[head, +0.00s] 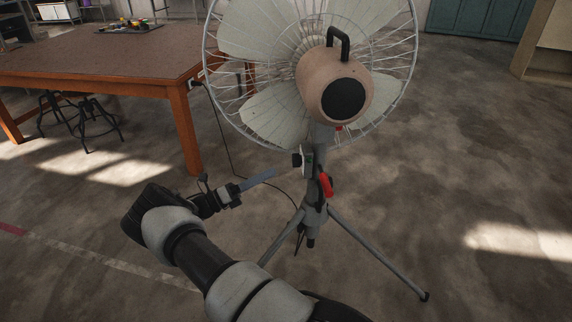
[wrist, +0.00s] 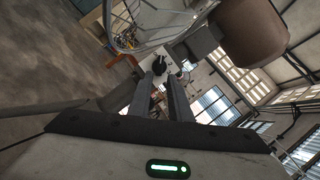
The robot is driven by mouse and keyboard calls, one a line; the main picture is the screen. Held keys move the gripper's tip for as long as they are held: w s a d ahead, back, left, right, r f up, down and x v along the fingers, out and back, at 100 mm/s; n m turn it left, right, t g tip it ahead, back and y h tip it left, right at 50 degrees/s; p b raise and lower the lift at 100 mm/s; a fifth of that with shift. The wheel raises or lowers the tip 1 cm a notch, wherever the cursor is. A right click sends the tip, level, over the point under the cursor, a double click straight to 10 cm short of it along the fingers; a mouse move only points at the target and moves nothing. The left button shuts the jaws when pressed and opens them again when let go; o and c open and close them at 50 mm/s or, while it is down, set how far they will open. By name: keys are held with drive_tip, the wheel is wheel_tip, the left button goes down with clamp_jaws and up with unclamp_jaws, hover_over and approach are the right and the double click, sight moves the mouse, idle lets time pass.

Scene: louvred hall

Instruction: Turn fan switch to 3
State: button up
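The fan (head: 340,92) stands on a tripod, with its round motor housing and wire cage at the top. Its switch box (head: 302,158) sits on the pole below the motor, with a dark knob facing left. In the wrist view a black knob (wrist: 160,66) shows on the light switch panel (wrist: 150,54), just past my fingertips. The knob's setting is too small to read. My gripper (head: 273,174) is to the left of the switch box and apart from it. In the wrist view my gripper (wrist: 160,82) is open, with an empty gap between its fingers.
A red clamp handle (head: 326,185) is on the pole below the switch box. The tripod legs (head: 378,252) spread over the floor. A cable runs from the fan to the brown table (head: 110,62) at left. Floor at right is clear.

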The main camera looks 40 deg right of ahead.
sight(296, 160)
drive_tip(key=x, duration=0.7)
drive_tip(key=shift+d, duration=0.1)
clamp_jaws()
